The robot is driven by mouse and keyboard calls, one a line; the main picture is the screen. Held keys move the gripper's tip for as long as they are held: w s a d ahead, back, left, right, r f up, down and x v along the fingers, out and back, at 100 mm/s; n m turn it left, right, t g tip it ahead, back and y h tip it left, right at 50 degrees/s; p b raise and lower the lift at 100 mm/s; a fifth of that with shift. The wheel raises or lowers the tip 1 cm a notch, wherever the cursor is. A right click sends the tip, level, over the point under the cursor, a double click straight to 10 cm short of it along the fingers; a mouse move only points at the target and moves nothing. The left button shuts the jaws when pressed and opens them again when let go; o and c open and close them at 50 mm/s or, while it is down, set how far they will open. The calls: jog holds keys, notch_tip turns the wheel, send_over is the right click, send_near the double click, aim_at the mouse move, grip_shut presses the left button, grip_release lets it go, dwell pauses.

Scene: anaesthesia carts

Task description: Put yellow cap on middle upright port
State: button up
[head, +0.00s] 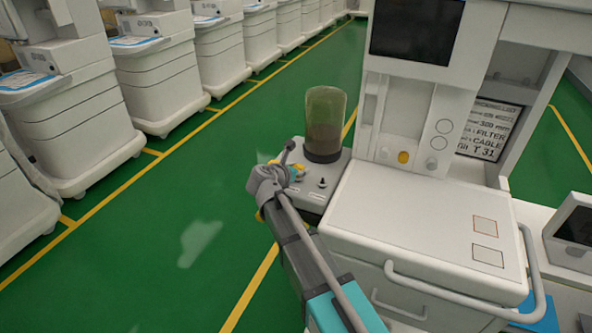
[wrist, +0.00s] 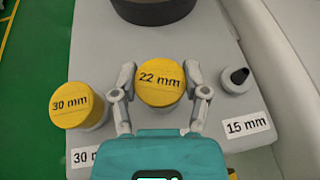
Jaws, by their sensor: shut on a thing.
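In the wrist view a yellow cap marked 22 mm (wrist: 160,83) is held between the two fingers of my gripper (wrist: 159,76). It is at the middle of the row of ports, and it hides the middle port beneath. I cannot tell whether the cap touches or sits on that port. To the left a yellow cap marked 30 mm (wrist: 70,106) sits on a pale upright port. To the right is the smaller 15 mm port (wrist: 236,79) with a dark top. In the head view my gripper (head: 287,172) is over the grey shelf (head: 317,196), partly hiding the ports.
A tall canister with a dark base (head: 325,122) stands just behind the ports. The white cart top (head: 420,225) lies to the right, with a screen tower behind. Green floor is free to the left, and a row of other carts (head: 165,70) stands beyond.

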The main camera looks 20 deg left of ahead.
jog(key=shift+f, duration=0.2)
jog(key=o, duration=0.8)
jog(key=shift+r, duration=0.15)
jog(key=shift+r, duration=0.15)
jog(key=shift+p+v, duration=2.3)
jog(key=shift+v, duration=3.7)
